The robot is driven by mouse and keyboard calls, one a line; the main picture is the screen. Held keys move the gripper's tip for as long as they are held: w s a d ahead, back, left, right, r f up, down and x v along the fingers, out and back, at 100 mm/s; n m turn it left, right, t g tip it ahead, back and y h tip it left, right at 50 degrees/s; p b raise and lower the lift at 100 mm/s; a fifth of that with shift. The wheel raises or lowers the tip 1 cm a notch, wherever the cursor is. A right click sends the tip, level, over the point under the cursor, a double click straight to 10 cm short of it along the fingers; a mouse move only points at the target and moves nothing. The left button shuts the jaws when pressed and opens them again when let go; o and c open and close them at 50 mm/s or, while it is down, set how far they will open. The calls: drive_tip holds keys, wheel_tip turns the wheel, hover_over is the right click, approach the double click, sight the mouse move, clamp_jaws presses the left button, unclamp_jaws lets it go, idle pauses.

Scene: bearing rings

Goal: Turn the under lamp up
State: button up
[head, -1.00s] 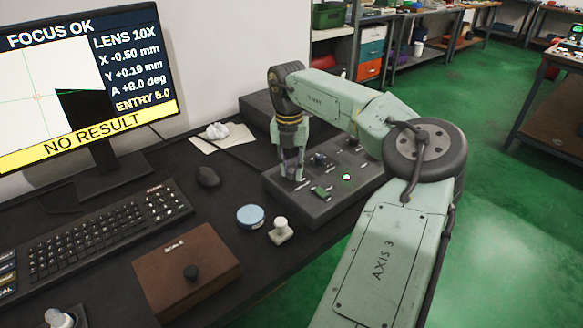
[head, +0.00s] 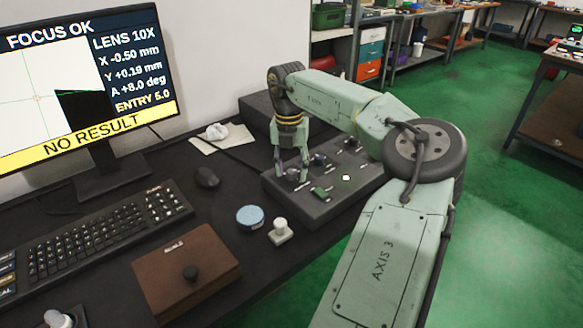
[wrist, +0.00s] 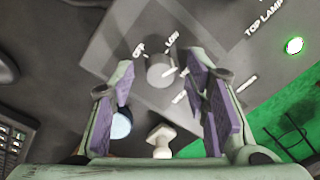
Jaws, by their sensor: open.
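The grey control box (head: 325,208) stands on the dark bench, with knobs, a green switch and a lit round light (head: 346,178) on its top. In the wrist view a round grey knob (wrist: 160,71) sits on the panel, with OFF and LOW printed beside it and further marks partly covered by a finger. The TOP LAMP label and the lit light (wrist: 294,45) lie to its right. My gripper (head: 291,176) points down over the left end of the box. In the wrist view its open fingers (wrist: 158,85) stand either side of the knob, apart from it.
A mouse (head: 207,178), a blue round tin (head: 250,217) and a white-knobbed stand (head: 281,231) are left of the box. A brown case (head: 187,272), keyboard (head: 90,238) and monitor (head: 85,85) are further left.

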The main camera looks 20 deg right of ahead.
sight(290, 171)
wheel_tip(290, 171, up, 12)
drive_tip(key=shift+a, duration=0.15)
idle(0.3)
